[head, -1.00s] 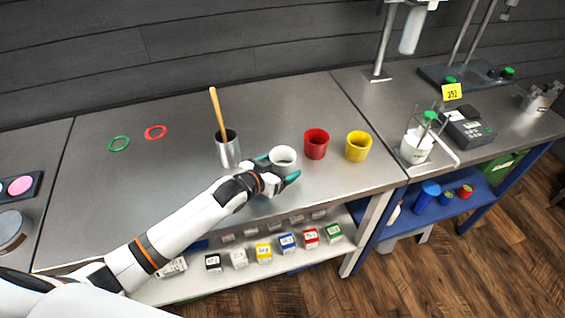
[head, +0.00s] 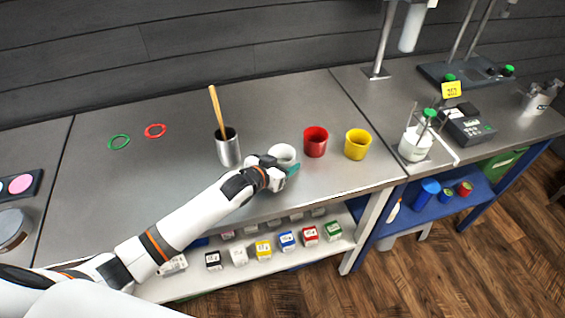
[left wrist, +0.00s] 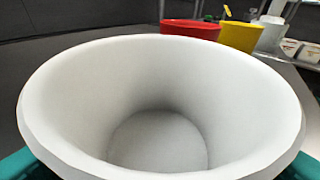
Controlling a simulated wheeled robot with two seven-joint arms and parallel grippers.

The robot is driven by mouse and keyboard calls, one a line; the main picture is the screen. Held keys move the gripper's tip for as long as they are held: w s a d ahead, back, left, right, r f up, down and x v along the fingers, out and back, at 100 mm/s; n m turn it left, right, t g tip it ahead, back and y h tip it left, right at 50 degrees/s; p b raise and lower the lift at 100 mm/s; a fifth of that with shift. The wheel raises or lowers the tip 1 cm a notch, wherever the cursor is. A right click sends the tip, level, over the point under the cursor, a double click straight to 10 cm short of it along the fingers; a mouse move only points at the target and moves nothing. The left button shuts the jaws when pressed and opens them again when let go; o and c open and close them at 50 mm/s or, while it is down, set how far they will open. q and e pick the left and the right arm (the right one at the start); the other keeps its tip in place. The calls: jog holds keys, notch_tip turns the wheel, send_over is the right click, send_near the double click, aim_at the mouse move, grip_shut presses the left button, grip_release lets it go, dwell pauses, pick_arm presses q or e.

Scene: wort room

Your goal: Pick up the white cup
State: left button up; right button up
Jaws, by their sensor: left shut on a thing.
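The white cup (head: 283,153) is upright at the middle of the steel bench in the head view. Its open, empty inside fills the left wrist view (left wrist: 160,100). My left gripper (head: 281,166) is shut on the cup, with teal fingertips at both sides of it in the left wrist view. Whether the cup's base touches the bench is hidden behind the gripper. My right gripper is not in view.
A red cup (head: 316,142) and a yellow cup (head: 357,144) stand right of the white cup. A metal beaker (head: 229,150) with a wooden-handled tool stands close on its left. Green (head: 119,142) and red (head: 155,131) rings lie at the back left.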

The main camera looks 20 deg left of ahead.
pick_arm(q)
jog(key=shift+r, duration=0.2)
notch_tip(320, 180, up, 10)
jog(key=b, duration=0.1)
jog(key=shift+f, duration=0.2)
dwell(0.6)
dwell(1.7)
